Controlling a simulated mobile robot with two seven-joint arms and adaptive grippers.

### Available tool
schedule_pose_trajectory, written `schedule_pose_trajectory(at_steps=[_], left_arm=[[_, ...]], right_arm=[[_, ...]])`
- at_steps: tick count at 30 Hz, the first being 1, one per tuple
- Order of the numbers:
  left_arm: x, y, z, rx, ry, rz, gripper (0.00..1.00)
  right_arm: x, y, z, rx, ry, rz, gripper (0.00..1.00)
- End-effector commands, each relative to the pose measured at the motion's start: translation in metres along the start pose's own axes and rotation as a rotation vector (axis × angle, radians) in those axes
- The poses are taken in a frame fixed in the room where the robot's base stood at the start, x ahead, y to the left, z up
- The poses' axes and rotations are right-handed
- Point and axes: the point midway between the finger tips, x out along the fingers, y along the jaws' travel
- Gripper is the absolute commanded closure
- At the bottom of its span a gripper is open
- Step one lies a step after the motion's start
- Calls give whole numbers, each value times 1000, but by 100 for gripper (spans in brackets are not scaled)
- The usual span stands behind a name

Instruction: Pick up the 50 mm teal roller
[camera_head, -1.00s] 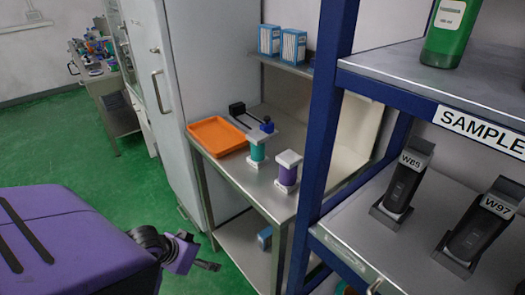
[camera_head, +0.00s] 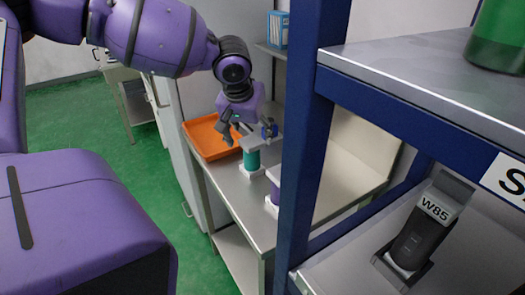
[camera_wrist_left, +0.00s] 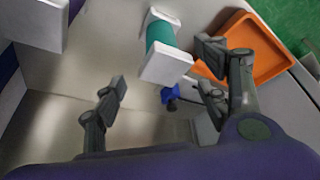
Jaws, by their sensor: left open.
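The teal roller (camera_head: 251,161) stands upright on the steel table, on a white base and under a pale top block. It also shows in the left wrist view (camera_wrist_left: 160,34), between two white end blocks. My left gripper (camera_head: 243,130) is open, above the table close to the roller's top. In the wrist view its fingers (camera_wrist_left: 162,70) are spread wide, with the roller beyond them and nothing held. The head view partly hides the gap between fingers and roller. My right gripper is not in view.
A purple roller (camera_head: 275,190) stands beside the teal one, partly behind the blue shelf post (camera_head: 307,150). An orange tray (camera_head: 203,139) lies on the other side. A small blue knob (camera_wrist_left: 170,96) is near the teal roller. A shelf with a dark W85 device (camera_head: 420,228) is at right.

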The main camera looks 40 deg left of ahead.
Motion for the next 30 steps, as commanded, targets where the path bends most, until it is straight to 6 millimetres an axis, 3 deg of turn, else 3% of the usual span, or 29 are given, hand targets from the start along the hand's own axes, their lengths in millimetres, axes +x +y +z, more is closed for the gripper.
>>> schedule_pose_trajectory(at_steps=[1,4,9,16,25,30], left_arm=[[11,-1,3,0,-8,-6,33],[23,-1,2,0,-7,-6,33],[43,0,0,2,-7,-7,33],[71,1,-3,2,-6,-4,33],[73,2,-5,1,-1,1,33],[73,2,-4,1,-1,1,54]], right_arm=[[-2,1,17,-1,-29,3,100],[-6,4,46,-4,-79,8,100],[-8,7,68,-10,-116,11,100],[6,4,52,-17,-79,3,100],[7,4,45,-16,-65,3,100],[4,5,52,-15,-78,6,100]])
